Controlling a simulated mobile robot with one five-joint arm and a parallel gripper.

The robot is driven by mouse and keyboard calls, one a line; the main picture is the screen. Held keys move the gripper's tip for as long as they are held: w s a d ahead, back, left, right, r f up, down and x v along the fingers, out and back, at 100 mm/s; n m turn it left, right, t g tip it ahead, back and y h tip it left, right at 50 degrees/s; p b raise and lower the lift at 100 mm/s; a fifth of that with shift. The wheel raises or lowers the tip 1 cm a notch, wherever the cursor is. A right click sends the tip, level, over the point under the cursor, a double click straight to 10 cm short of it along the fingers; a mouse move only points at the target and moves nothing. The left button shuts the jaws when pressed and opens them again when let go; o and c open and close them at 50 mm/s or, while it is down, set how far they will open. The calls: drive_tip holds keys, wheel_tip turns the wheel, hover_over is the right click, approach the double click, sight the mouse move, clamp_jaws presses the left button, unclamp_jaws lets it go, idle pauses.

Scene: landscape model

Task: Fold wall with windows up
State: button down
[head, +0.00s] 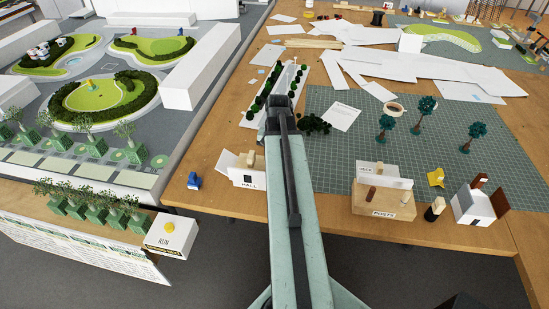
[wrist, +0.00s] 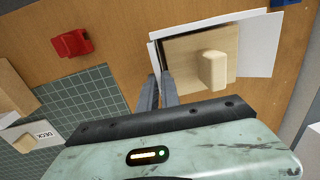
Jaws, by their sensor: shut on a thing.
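The small hall model (head: 243,165) stands on the wooden table, with white card walls, a wooden block inside and a HALL label in front. In the wrist view its wooden floor (wrist: 185,55) and upright block (wrist: 213,70) show. White panels lie around it; one narrow white wall (wrist: 154,56) is on the left side by my fingers. My gripper (wrist: 160,82) is shut on this wall's edge at the model's near left corner. I cannot make out windows on it. In the head view my arm hides the gripper and the model's right side.
A red object (wrist: 72,43) stands left of the model in the wrist view. A blue object (head: 193,181) is left of the hall. The posts block (head: 383,203) and small house (head: 478,206) stand to the right. The green cutting mat (head: 345,155) has free room.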

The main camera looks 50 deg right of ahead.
drive_tip(key=shift+w+a+g, duration=0.25)
drive_tip(key=shift+w+g, duration=0.05)
drive_tip(key=shift+w, duration=0.15)
drive_tip(key=shift+s, duration=0.15)
drive_tip(key=c, duration=1.6)
unclamp_jaws()
drive_tip(key=shift+o, duration=0.2)
drive_tip(key=shift+s, duration=0.1)
wheel_tip(320, 180, up, 8)
drive_tip(key=p, duration=0.8)
drive_tip(key=shift+d, duration=0.1)
drive_tip(key=shift+f, duration=0.1)
